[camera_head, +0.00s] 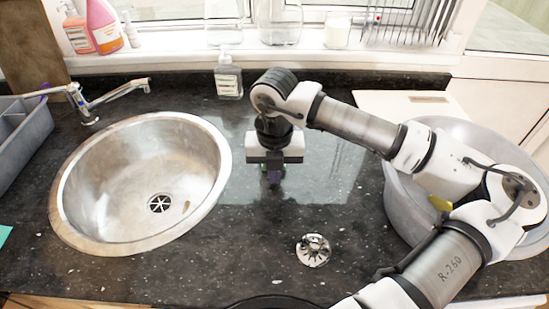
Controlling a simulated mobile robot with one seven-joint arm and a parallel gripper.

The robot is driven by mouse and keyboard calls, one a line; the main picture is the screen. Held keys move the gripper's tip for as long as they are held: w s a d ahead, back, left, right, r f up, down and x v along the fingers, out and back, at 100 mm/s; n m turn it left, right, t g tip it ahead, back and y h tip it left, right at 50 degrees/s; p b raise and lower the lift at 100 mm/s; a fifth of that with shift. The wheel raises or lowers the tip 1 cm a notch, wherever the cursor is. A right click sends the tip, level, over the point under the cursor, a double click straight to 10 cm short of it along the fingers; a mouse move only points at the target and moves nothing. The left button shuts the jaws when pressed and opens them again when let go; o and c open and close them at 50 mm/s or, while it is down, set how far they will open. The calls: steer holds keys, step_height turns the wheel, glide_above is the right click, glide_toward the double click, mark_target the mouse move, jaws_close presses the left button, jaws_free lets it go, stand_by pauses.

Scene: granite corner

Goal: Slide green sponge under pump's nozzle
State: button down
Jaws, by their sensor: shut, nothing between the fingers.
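The pump bottle (228,80) is a small clear dispenser with a pale label. It stands upright at the back of the dark counter, below the window sill. My gripper (273,181) points down over the counter, right of the sink and in front of the pump bottle, to its right. Its fingers are shut with nothing between them.
A round steel sink (75,205) with a faucet (118,94) lies left. A metal drain strainer (313,250) sits on the front counter. A grey tub (398,205) with something yellow in it is at right, partly behind my arm.

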steer(key=shift+w+r+p, duration=0.1)
steer(key=shift+w+p, duration=0.2)
steer(key=shift+w, duration=0.85)
steer(key=shift+w+f, duration=0.2)
steer(key=w+b, duration=0.4)
steer(key=w, duration=0.2)
steer(key=shift+w, duration=0.1)
steer(key=shift+w+r, duration=0.1)
steer(key=shift+w, duration=0.2)
steer(key=shift+s, duration=0.1)
